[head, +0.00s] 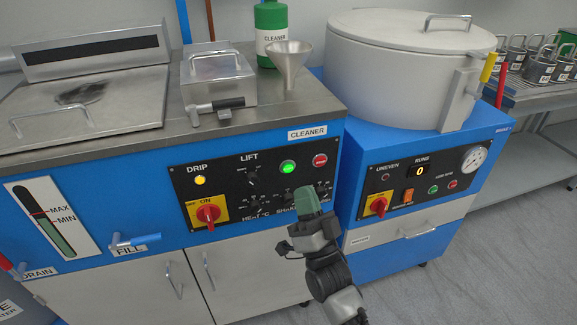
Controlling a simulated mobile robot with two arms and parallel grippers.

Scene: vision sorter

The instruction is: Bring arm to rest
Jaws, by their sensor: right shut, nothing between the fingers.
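My right gripper (308,204) is in front of the lower right part of the cleaner machine's black control panel (225,182). Its arm comes up from the bottom of the head view. The fingers are together with nothing seen between them, and they hide part of the panel's lower knobs and labels. I cannot tell whether the fingertips touch the panel. My left gripper is not in the head view.
The blue cleaner machine (110,206) has a lit green button (288,167) and red-yellow switch (208,213). A second blue machine with a round drum (398,75) stands right. Grey floor (480,270) is clear at lower right.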

